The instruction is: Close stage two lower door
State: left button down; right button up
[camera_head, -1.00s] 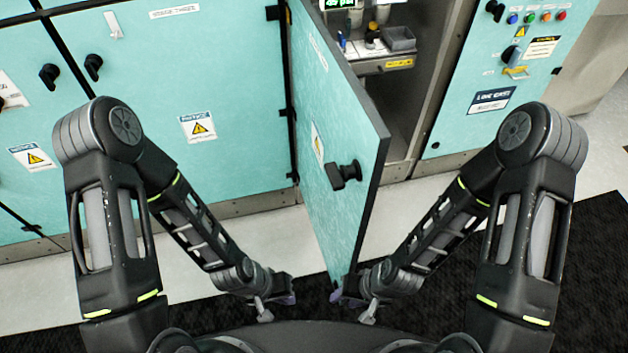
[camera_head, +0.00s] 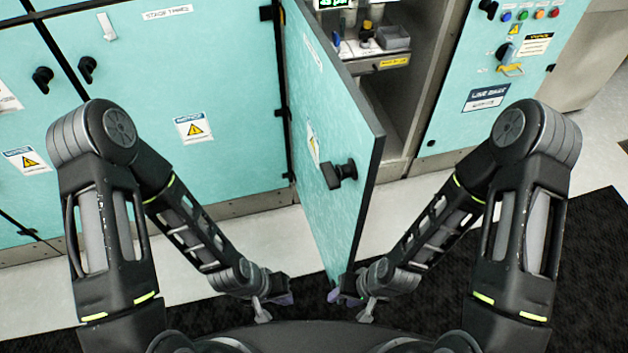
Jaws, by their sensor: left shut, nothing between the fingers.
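The teal cabinet door (camera_head: 335,130) stands swung open toward me, hinged on its left side. Its black handle (camera_head: 340,174) sticks out from the face near the free edge. Behind it the open compartment (camera_head: 393,110) shows grey walls and a drawer-like shelf. My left gripper (camera_head: 281,297) is shut and empty, low in front and left of the door. My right gripper (camera_head: 338,298) is at the door's lower free corner in the picture. Whether it touches the door is unclear, and its fingers are too small and partly hidden to read.
Closed teal panels (camera_head: 190,100) with warning labels and black handles stand to the left. A control panel (camera_head: 500,80) with coloured buttons is right of the open compartment. A black mat (camera_head: 430,310) lies on the pale floor (camera_head: 235,240) around my base.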

aim_at(320, 85)
jog(key=k+u, duration=0.25)
jog(key=u, duration=0.15)
jog(key=k+u, duration=0.35)
jog(key=k+j+u, duration=0.15)
jog(key=u, duration=0.25)
